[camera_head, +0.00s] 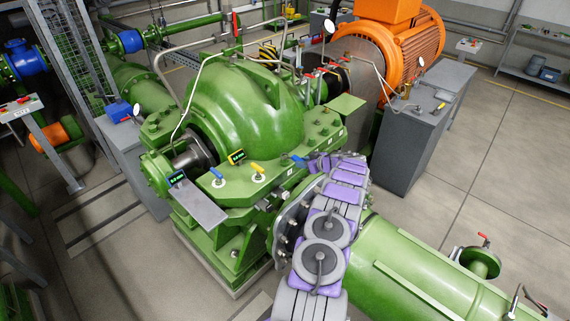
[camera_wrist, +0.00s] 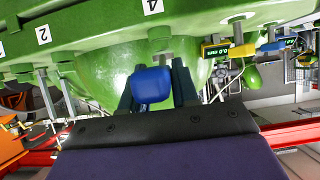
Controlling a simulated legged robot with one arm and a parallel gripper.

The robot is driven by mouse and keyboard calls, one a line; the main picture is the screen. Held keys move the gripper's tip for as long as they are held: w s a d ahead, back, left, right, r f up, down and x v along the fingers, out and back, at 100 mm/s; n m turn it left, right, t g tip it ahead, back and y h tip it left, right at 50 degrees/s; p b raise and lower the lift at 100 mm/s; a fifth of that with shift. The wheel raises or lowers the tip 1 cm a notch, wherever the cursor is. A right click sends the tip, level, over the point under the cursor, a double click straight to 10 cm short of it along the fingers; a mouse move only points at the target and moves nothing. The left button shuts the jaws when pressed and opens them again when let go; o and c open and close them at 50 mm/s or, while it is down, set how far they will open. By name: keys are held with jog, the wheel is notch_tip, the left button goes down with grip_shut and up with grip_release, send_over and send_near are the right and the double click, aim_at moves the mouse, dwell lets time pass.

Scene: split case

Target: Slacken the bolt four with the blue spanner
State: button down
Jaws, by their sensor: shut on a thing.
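The blue spanner (camera_wrist: 152,88) sits between the two dark fingers of my gripper (camera_wrist: 155,95), which is shut on it. In the wrist view its blue handle end faces the camera, and its working end is hidden. The label 4 (camera_wrist: 153,6) shows on the green flange just above it. A bolt (camera_wrist: 159,38) stands below that label, in line with the spanner; I cannot tell whether they touch. In the head view my gripper (camera_head: 312,163) is at the near right edge of the pump flange, with a small bit of the blue spanner (camera_head: 298,158) showing at its tip.
The green pump casing (camera_head: 245,105) fills the middle.

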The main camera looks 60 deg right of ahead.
jog(key=shift+r+p, duration=1.2)
jog(key=shift+r, duration=1.15)
jog(key=shift+w, duration=0.1)
